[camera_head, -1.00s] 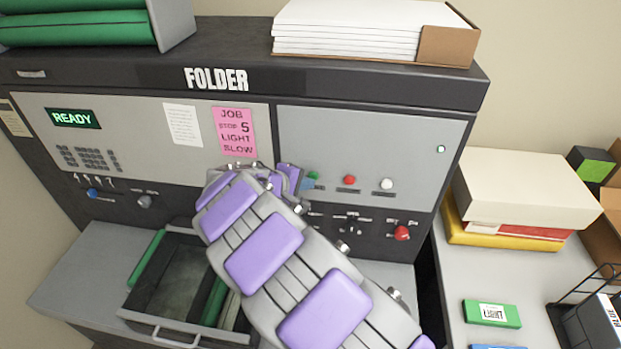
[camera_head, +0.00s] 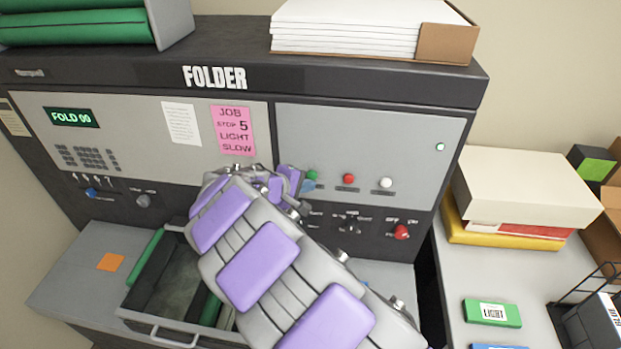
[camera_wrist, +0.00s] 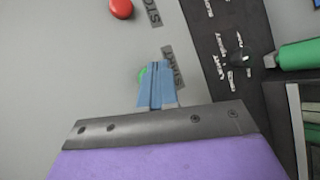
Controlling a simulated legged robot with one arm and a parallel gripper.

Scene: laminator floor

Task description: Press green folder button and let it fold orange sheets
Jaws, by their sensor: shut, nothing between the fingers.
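The folder machine (camera_head: 370,137) fills the middle of the head view. Its display (camera_head: 72,117) reads "FOLD 00". The green button (camera_head: 312,175) is on its front panel, left of a red and a white button. My gripper (camera_head: 308,186) has its blue fingertips shut and empty, right at the green button. In the wrist view the fingertips (camera_wrist: 157,62) cover most of the green button (camera_wrist: 142,75), beside a "START" label. I cannot tell whether they touch it. One orange sheet (camera_head: 110,262) lies on the grey left ledge of the machine.
An open tray (camera_head: 170,333) with green sides sits below my arm. A red knob (camera_head: 401,232) is on the lower panel, right of my arm. White paper (camera_head: 345,30) is stacked on top. A side table at right holds boxes (camera_head: 520,190) and a green pack (camera_head: 492,313).

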